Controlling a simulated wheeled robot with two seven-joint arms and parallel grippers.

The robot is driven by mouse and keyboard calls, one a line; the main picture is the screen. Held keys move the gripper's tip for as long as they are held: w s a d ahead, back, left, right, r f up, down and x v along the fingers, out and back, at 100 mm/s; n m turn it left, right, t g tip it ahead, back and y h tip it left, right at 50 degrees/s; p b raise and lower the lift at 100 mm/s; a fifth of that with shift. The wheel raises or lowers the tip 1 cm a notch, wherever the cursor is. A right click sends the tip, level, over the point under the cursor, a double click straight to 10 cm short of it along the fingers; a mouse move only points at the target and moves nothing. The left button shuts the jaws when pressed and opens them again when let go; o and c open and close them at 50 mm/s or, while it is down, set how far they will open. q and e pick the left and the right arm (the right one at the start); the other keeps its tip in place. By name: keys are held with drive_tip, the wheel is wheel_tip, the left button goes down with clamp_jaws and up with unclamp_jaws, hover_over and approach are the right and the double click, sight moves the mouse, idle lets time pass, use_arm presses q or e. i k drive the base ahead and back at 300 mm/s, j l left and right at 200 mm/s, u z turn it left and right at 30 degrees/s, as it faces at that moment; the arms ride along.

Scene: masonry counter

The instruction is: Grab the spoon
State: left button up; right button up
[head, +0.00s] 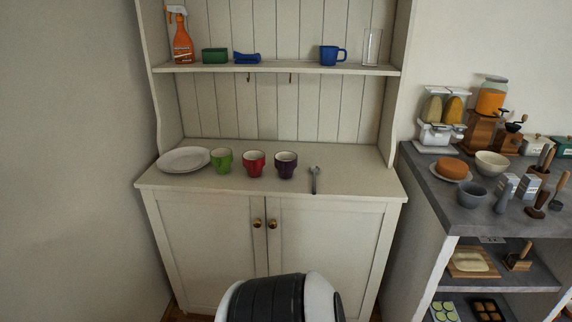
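A small grey metal spoon (314,180) lies on the cream hutch counter (350,176), to the right of the cups. It points roughly from back to front. A purple cup (286,165) stands to its left with a clear gap between them. Neither of my grippers is in the head view.
A white plate (184,160), a green cup (221,160) and a red cup (253,164) stand left on the counter. The shelf (290,69) above holds a spray bottle (181,38) and a blue mug (332,56). The counter right of the spoon is clear.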

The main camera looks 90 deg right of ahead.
sight(313, 169)
drive_tip(key=z, duration=3.25)
drive_tip(key=i+j+z, duration=0.4)
drive_tip(key=j+z, duration=0.15)
drive_tip(key=i+j+z, duration=0.15)
drive_tip(key=j+z, duration=0.15)
